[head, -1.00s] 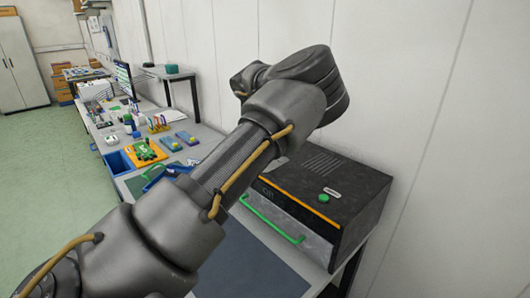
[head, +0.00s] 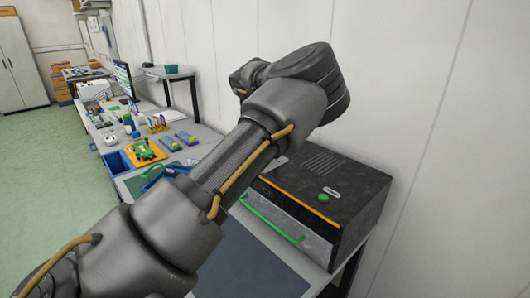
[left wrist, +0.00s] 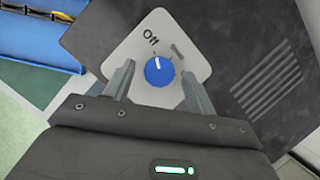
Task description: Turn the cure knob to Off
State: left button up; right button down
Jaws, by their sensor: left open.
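The blue cure knob (left wrist: 160,73) sits on a light plate (left wrist: 148,97) on the dark top of the cure box. Its white pointer mark points up and slightly left in the left wrist view, toward the "Off" label (left wrist: 151,36). A second, smaller label (left wrist: 178,49) is up and right of the knob. My left gripper (left wrist: 157,67) is open, with one finger on each side of the knob and a visible gap to it. In the head view, my left arm hides the knob and its own fingers. My right gripper is not in view.
The dark box (head: 352,186) has a green button (head: 324,197) on top and a green front handle (head: 272,219). A white wall (head: 440,150) stands close behind it. The bench further left holds a blue bin, an orange tray (head: 145,152) and small items.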

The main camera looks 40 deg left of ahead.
pick_arm(q)
jog(key=b+v, duration=0.1)
jog(key=v, duration=0.9)
jog(key=shift+b, duration=0.35)
jog(key=shift+d, duration=0.1)
